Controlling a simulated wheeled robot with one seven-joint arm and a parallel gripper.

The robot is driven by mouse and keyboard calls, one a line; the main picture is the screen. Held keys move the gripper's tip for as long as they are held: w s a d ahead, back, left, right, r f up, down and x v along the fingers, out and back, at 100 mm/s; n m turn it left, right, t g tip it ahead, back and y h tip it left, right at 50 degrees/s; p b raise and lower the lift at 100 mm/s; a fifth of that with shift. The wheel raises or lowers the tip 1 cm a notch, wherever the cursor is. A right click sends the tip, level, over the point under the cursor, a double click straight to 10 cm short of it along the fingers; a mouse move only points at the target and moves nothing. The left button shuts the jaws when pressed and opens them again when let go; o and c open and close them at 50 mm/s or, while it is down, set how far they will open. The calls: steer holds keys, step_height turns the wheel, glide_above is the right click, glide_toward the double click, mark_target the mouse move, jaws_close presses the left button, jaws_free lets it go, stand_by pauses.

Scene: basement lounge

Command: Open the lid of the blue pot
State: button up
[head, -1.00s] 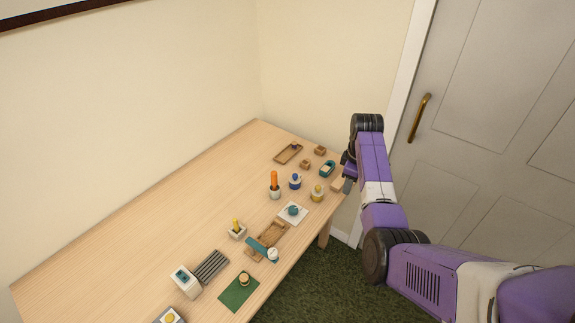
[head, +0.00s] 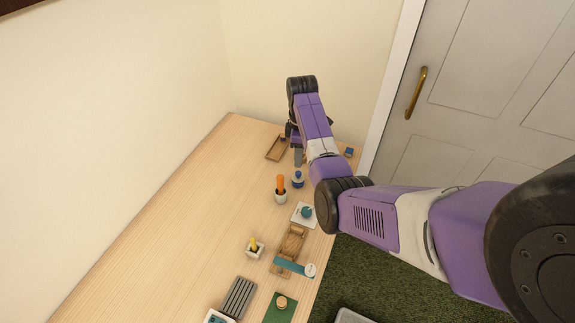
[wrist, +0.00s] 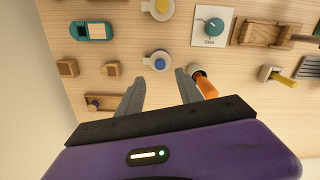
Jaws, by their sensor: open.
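The blue pot (head: 298,182) is a small pale pot with a blue lid and knob, standing near the far right part of the table. It also shows in the wrist view (wrist: 159,61), upright with its lid on. My gripper (wrist: 160,76) is open and empty. In the wrist view, the pot lies just beyond the fingertips, between their lines, and appears apart from both fingers. In the head view, my gripper (head: 298,160) hangs over the table just behind the pot.
An orange-handled item in a white cup (head: 281,197) stands close to the pot, near my right finger in the wrist view. A yellow-lidded pot (wrist: 158,8), a teal knob on a white plate (wrist: 212,27) and a wooden tray (head: 276,148) are nearby. The table's left side is clear.

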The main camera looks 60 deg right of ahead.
mark_target(298, 173)
steer(key=shift+f, duration=3.8)
jaws_close()
